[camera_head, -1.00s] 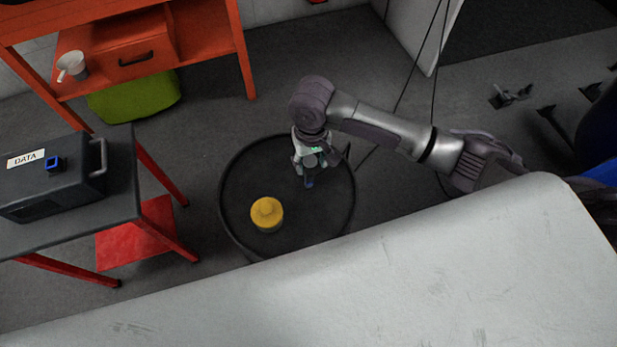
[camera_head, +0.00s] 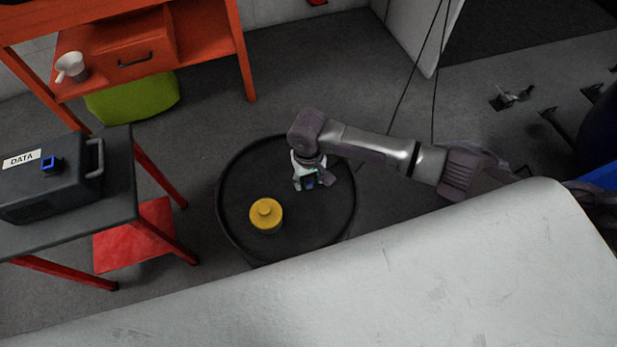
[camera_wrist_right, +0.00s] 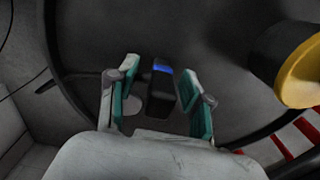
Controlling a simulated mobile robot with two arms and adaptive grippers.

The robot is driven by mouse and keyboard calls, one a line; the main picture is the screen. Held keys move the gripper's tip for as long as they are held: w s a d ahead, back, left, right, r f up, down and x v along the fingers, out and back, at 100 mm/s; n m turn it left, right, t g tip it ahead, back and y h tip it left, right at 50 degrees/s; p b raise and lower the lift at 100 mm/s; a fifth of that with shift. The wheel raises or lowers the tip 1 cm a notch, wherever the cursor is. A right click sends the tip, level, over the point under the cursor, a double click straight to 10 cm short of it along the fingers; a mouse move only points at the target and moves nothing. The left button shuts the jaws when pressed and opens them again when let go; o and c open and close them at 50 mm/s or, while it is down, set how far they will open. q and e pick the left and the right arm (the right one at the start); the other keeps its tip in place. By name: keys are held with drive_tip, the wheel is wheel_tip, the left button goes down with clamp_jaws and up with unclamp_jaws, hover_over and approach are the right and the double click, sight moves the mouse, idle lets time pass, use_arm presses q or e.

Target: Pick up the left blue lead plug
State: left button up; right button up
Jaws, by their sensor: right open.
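The blue lead plug is a small dark block with a blue band. It stands on the round black drum top (camera_head: 235,190), and in the right wrist view the plug (camera_wrist_right: 161,88) lies between the fingers. My right gripper (camera_head: 310,185) is open and points down over the drum top, with a finger on each side of the plug. In the right wrist view the gripper (camera_wrist_right: 160,98) shows gaps between its teal pads and the plug, wider on the left. In the head view the gripper mostly hides the plug. My left gripper is not in view.
A yellow-topped round object (camera_head: 266,214) stands on the drum top, left of the gripper. A dark DATA box (camera_head: 50,185) with a blue square fitting sits on a table at the left. A large pale surface (camera_head: 400,285) fills the foreground.

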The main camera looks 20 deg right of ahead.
clamp_jaws()
drive_tip(key=shift+r, duration=0.15)
drive_tip(key=shift+r, duration=0.2)
wheel_tip(320, 180, up, 4)
drive_tip(key=shift+f+p, duration=0.1)
drive_tip(key=shift+p, duration=0.3)
drive_tip(key=s+r+p, duration=0.1)
drive_tip(key=s+r, duration=0.5)
drive_tip(key=s, duration=0.5)
drive_tip(key=shift+s+r+p, duration=0.25)
drive_tip(key=shift+s+p, duration=0.05)
